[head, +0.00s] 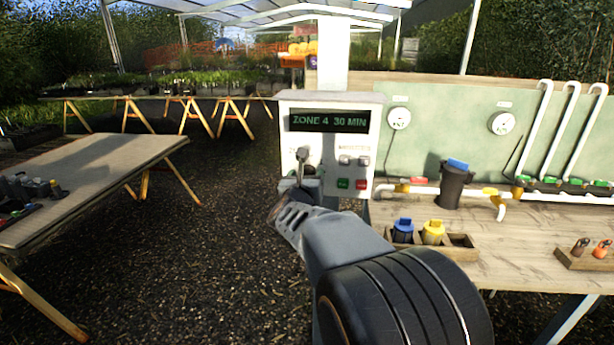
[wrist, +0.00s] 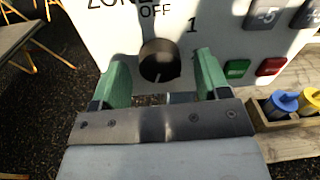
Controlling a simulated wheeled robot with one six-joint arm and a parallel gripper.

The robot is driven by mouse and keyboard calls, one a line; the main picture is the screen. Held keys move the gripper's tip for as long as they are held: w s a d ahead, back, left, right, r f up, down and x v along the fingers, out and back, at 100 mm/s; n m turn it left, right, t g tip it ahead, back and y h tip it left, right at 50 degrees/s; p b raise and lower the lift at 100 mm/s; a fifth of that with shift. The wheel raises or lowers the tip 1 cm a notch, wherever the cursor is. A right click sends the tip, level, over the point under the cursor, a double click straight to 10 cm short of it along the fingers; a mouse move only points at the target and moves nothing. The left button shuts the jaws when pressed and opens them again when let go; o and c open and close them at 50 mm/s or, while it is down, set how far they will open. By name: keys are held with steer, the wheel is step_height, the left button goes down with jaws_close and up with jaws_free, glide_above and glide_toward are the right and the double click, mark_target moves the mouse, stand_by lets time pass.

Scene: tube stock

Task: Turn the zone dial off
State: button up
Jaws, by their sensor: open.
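The zone dial (wrist: 160,60) is a dark round knob on the white control box (head: 330,110). In the wrist view OFF is printed above it, with a 1 at its upper right. A small pale mark shows low on the knob; I cannot be sure it is the pointer. The box display (head: 330,120) reads ZONE 4 30 MIN. My gripper (wrist: 161,72) is open, its green fingers on the left and right of the knob, with visible gaps. In the head view my gripper (head: 300,178) is in front of the box's lower left and hides the dial.
Green (wrist: 237,68) and red (wrist: 271,66) buttons sit right of the dial, below grey buttons (wrist: 265,17). A wooden bench (head: 500,245) at the right holds blue (head: 403,230) and yellow (head: 433,232) capped containers and pipes. A table (head: 90,180) stands left, with open gravel between.

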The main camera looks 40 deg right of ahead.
steer(key=shift+w+d, duration=0.15)
steer(key=shift+c, duration=0.2)
steer(key=c, duration=0.9)
